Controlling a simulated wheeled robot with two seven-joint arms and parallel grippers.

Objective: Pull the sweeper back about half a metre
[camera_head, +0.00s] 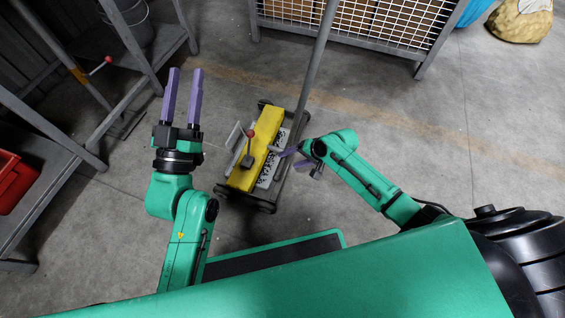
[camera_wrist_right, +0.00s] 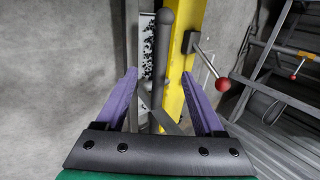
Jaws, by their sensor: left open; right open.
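The sweeper (camera_head: 262,143) is a low yellow unit on a dark wheeled frame, standing on the floor in the middle of the head view. Its long grey handle (camera_head: 317,62) slants up to the top edge. A red-knobbed lever stands on the yellow body and also shows in the right wrist view (camera_wrist_right: 222,84). My right gripper (camera_head: 296,162) is at the sweeper's right side, fingers apart. In the right wrist view, a dark grey round-ended bar (camera_wrist_right: 164,55) shows between the open fingers (camera_wrist_right: 166,88); contact cannot be told. My left gripper (camera_head: 184,72) is open and empty, left of the sweeper.
A mesh-sided crate (camera_head: 395,28) stands at the back. Grey metal shelving (camera_head: 75,165) with a red bin (camera_head: 12,182) is at the left. A sack (camera_head: 520,22) lies at the back right. The floor (camera_head: 480,130) to the right is clear.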

